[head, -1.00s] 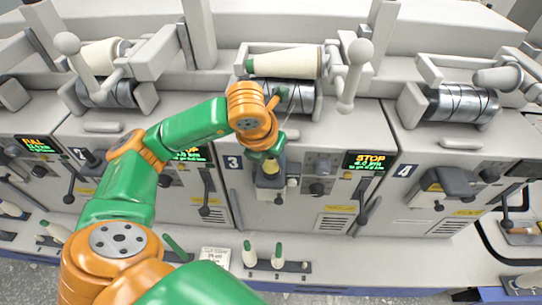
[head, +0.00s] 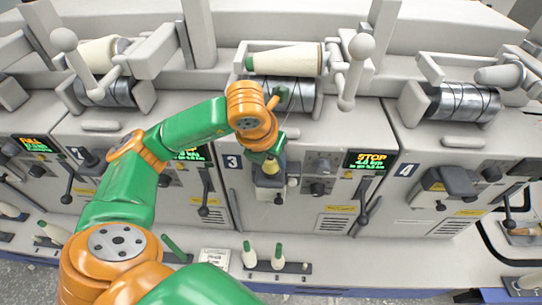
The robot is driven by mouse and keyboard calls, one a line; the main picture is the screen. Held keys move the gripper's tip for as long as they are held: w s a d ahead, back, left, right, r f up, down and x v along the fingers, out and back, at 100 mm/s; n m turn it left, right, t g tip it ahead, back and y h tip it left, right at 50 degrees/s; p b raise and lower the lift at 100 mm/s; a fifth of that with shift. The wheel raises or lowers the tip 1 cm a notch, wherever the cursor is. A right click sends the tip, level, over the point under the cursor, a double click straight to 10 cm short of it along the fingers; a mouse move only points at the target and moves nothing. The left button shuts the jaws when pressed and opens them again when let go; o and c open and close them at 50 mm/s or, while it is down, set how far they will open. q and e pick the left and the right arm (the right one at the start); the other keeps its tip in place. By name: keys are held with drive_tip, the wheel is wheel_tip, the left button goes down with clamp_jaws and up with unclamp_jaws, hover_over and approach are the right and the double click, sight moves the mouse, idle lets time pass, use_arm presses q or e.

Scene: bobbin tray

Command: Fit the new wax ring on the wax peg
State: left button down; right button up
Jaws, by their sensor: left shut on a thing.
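My left gripper (head: 274,165) is at the front of the machine section marked 3, just below its bobbin drum. It is shut on a small yellowish piece (head: 282,163) that looks like the new wax ring, mostly hidden by the gripper. Directly below is a dark grey unit (head: 270,188) on the section's front. The wax peg cannot be made out; my wrist and gripper cover that spot. My right gripper is not in view.
A cream cone bobbin (head: 288,60) lies above a metal drum (head: 300,95) behind my wrist. A STOP display (head: 371,161) is to the right. Two green-tipped cones (head: 250,256) stand on the ledge below. Levers and knobs stick out from the neighbouring sections.

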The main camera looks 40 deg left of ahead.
use_arm(q)
drive_tip(key=shift+f+b, duration=0.5)
drive_tip(key=shift+f, duration=0.05)
drive_tip(key=c, duration=0.6)
unclamp_jaws()
drive_tip(key=shift+r, duration=0.1)
drive_tip(key=p+v, duration=0.8)
drive_tip(key=v, duration=0.3)
drive_tip(key=shift+w, duration=0.1)
